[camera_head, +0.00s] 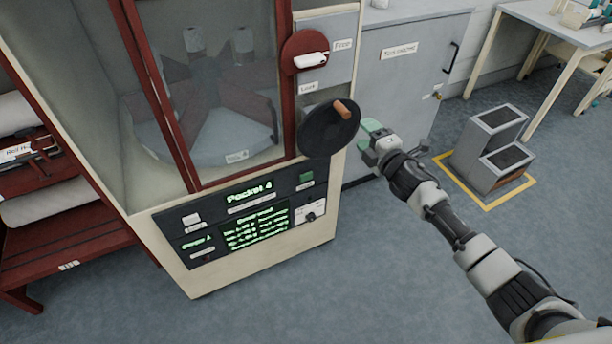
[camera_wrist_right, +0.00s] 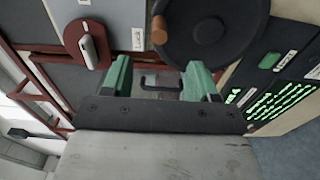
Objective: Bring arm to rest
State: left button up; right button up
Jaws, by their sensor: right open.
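My right arm comes in from the lower right in the head view. Its gripper (camera_head: 372,140) is beside the black handwheel (camera_head: 322,132) with a wooden knob, on the machine's right side. In the right wrist view the green fingers of the gripper (camera_wrist_right: 160,80) are apart with nothing between them. The handwheel (camera_wrist_right: 212,38) lies just beyond the fingers there. I cannot tell whether a fingertip touches it. My left gripper is not in view.
The machine has a red-framed glass door (camera_head: 215,90), a red disc with a white handle (camera_head: 308,60) and a lit panel (camera_head: 245,220). A grey cabinet (camera_head: 395,80) stands behind. Grey steps (camera_head: 488,150) stand at right. Open floor (camera_head: 370,270) lies in front.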

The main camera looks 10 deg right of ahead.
jog(key=s+d+f+m+g+h, duration=0.2)
jog(key=s+f+m+g, duration=0.15)
jog(key=s+f, duration=0.6)
jog(key=s+d+f+m+g+h, duration=0.15)
jog(key=s+f+m, duration=0.35)
jog(key=f, duration=0.9)
jog(key=s+d+f+m+g+h, duration=0.1)
jog(key=s+f+m+g+h, duration=0.2)
jog(key=s+f, duration=0.65)
jog(key=s+a+f+m+g, duration=0.1)
jog(key=s+f+m+g, duration=0.1)
jog(key=s+f, duration=0.4)
jog(key=s+a+f+m+g, duration=0.1)
jog(key=s+f+m+g, duration=0.2)
jog(key=s, duration=1.4)
jog(key=s+a+f+m+g, duration=0.1)
jog(key=s+f+m+g, duration=0.2)
jog(key=s+f, duration=0.5)
jog(key=s, duration=0.3)
jog(key=shift+s+f, duration=0.3)
jog(key=shift+f, duration=0.1)
